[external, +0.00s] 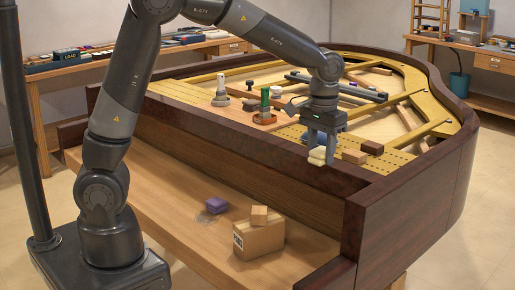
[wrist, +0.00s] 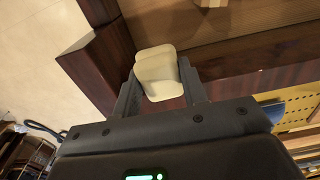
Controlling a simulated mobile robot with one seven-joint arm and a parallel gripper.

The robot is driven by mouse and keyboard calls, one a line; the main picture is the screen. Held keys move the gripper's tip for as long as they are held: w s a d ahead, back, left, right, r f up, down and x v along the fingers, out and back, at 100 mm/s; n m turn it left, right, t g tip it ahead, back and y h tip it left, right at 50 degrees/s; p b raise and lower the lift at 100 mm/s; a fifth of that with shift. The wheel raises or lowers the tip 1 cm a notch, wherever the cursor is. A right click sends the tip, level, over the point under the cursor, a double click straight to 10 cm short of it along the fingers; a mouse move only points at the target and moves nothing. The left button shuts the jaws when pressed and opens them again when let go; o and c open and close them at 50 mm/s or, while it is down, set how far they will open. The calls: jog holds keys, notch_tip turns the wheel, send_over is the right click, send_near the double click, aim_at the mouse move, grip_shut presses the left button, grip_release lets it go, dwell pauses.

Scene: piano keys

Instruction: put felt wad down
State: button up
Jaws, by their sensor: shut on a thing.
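A cream-white felt wad (external: 317,155) is held between the fingers of my gripper (external: 320,148). In the wrist view the felt wad (wrist: 160,74) fills the gap between both fingertips of my gripper (wrist: 160,88), and its front part sticks out past them. In the external view my gripper points down, near the dark front rail of the piano case. The wad appears above the rail, apart from it, though the exact height is hard to tell.
A green bottle-like item (external: 265,100) and wood blocks (external: 354,157) sit inside the case. The keybed's left part is clear.

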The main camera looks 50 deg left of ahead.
jog(key=w+a+n, duration=0.3)
jog(key=w+a, duration=0.1)
jog(key=a, duration=0.8)
jog(key=n, duration=1.1)
send_over(160, 193)
notch_tip(160, 193, down, 25)
jog(key=shift+d, duration=0.1)
jog(key=shift+s+f, duration=0.1)
jog(key=shift+f, duration=2)
jog(key=shift+f, duration=0.1)
